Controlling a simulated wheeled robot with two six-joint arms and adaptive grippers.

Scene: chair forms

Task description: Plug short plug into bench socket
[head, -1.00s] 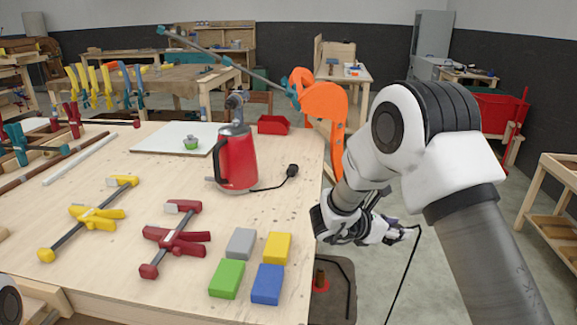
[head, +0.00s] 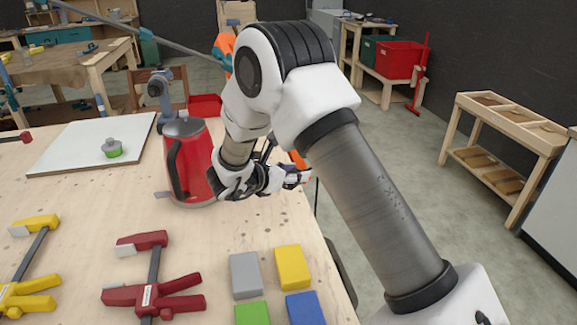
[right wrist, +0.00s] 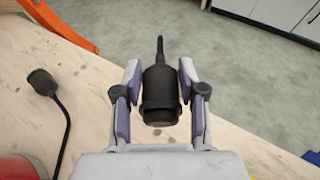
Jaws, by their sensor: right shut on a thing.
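My right gripper (head: 298,179) is shut on a black plug (right wrist: 160,97), which sits between the two finger pads in the right wrist view. The plug has a rounded body, and its cord points away from the wrist. In the head view the gripper is at the bench's right edge, just right of the red kettle, and a thin dark cord (head: 316,197) hangs by its tips. A second black plug (right wrist: 42,83) with a cord lies on the bench, left of the gripper in the wrist view. I see no socket. My left gripper is not in view.
The red kettle (head: 197,160) stands close to my right gripper. Several coloured blocks (head: 293,268) and a red clamp (head: 152,280) lie on the wooden bench (head: 225,226). An orange part (right wrist: 60,22) is at the bench edge.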

